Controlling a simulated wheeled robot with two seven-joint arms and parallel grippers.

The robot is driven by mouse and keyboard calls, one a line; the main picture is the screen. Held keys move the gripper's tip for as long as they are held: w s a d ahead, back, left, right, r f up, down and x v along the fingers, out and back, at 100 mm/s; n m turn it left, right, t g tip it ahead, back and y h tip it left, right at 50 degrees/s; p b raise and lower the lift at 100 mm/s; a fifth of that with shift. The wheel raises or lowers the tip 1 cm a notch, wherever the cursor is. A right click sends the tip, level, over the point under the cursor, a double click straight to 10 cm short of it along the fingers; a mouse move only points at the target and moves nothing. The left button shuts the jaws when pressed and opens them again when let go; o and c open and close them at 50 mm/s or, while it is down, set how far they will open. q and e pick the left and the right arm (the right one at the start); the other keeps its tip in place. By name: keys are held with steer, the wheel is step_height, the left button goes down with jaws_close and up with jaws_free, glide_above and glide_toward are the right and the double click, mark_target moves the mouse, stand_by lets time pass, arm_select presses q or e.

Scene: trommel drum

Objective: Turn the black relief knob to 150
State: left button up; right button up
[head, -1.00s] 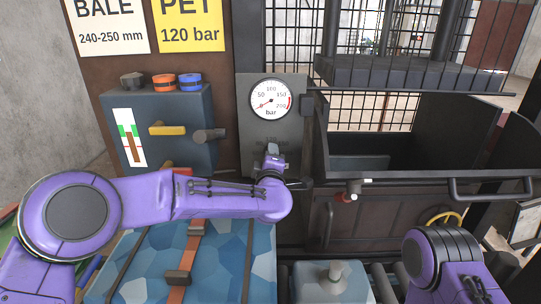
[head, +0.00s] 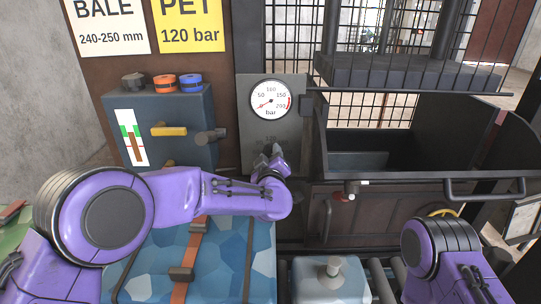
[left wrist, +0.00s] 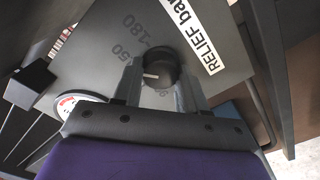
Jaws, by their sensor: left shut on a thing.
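The black relief knob (left wrist: 152,66) sits on a grey panel (left wrist: 215,35) in the left wrist view, with a short white mark pointing left in the picture. The numbers 150 and 180 show above and left of it; the part of the scale beside the mark is covered by a finger, so I cannot read the exact setting. My left gripper (left wrist: 160,82) is shut on the knob, one finger on each side. In the head view my left gripper (head: 273,160) is in front of the panel and hides the knob. My right gripper is not in view.
A round gauge (head: 270,100) above the knob has its needle near 0. A grey box with levers (head: 165,125) stands left of the panel, a dark open hopper (head: 400,185) right. A sign (head: 187,25) reads PET 120 bar.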

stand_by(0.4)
arm_select(q)
steer(key=o, duration=1.1)
steer(key=shift+c, duration=0.2)
steer(key=shift+s+f+b, duration=0.1)
steer(key=shift+s+b, duration=0.25)
steer(key=shift+s, duration=0.05)
steer(key=s+b, duration=0.3)
steer(key=s, duration=0.6)
steer(key=shift+s, duration=0.35)
